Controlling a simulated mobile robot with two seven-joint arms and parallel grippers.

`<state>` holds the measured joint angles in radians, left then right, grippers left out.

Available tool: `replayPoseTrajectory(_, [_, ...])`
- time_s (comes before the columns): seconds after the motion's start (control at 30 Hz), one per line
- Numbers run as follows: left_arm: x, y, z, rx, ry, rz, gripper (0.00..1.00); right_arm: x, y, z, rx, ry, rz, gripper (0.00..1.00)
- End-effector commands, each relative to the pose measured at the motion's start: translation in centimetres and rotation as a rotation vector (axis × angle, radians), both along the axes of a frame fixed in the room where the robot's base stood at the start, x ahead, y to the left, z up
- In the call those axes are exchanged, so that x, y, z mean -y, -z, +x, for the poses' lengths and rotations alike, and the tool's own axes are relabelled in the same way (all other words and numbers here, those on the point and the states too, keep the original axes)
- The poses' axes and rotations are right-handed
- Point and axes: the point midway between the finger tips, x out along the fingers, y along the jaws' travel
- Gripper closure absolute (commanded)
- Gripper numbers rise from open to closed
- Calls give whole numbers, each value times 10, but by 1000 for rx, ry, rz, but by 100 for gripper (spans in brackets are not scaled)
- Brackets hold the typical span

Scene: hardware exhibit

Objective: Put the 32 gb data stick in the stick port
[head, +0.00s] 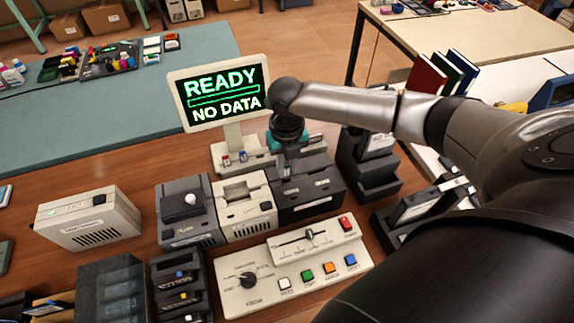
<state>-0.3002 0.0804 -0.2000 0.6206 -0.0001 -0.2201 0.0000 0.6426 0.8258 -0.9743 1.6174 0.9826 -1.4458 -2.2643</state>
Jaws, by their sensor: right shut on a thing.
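My right gripper (287,168) points down at the right end of the pale base (225,170) of the display, just behind a black device. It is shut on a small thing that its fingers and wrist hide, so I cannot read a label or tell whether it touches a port. A red stick-like piece (226,160) and a blue one (243,157) stand upright on the same base, left of the gripper. The display (220,92) reads "READY" and "NO DATA". The stick port cannot be made out clearly. My left gripper is not in view.
In front of the base stand a grey device (188,212), a cream device (243,205) and a black device (308,190). A control panel (290,268) with coloured buttons lies nearer. Black racks (182,285) stand front left, others (368,165) at right. Bare wood shows left of the display.

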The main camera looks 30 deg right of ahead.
Motion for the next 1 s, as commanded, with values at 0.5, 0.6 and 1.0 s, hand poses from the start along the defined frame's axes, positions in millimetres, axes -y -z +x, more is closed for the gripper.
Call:
replayPoseTrajectory(0.5, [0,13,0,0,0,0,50,0,22,0,0,0,0,100])
replayPoseTrajectory(0.6, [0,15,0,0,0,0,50,0,26,0,0,0,0,100])
replayPoseTrajectory(1.0, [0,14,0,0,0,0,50,0,26,0,0,0,0,100])
